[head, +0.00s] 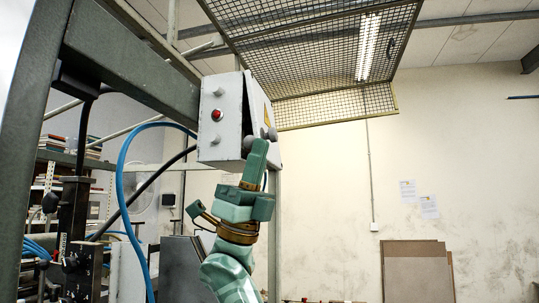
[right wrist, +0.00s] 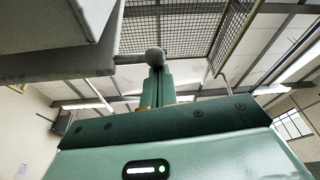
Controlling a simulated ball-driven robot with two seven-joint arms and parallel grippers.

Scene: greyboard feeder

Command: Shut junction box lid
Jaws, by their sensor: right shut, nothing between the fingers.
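The junction box (head: 211,125) is a pale grey case fixed to the green metal frame, with a red button and grey knobs on the side facing me. Its lid (head: 259,104), with a yellow label, is on the right side and stands ajar, with a dark wedge of gap beside it. A round grey knob (head: 271,134) sticks out from the lid low down. My right gripper (head: 258,148) is shut and empty, pointing up just beneath the knob. In the right wrist view the knob (right wrist: 155,56) is at the fingertips (right wrist: 157,72); whether they touch is unclear. My left gripper is not in view.
A wire mesh guard (head: 310,45) hangs above and to the right of the box. A blue hose (head: 121,190) and black cables loop at left. Grey-brown boards (head: 415,270) lean on the far wall. The space right of the lid looks clear.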

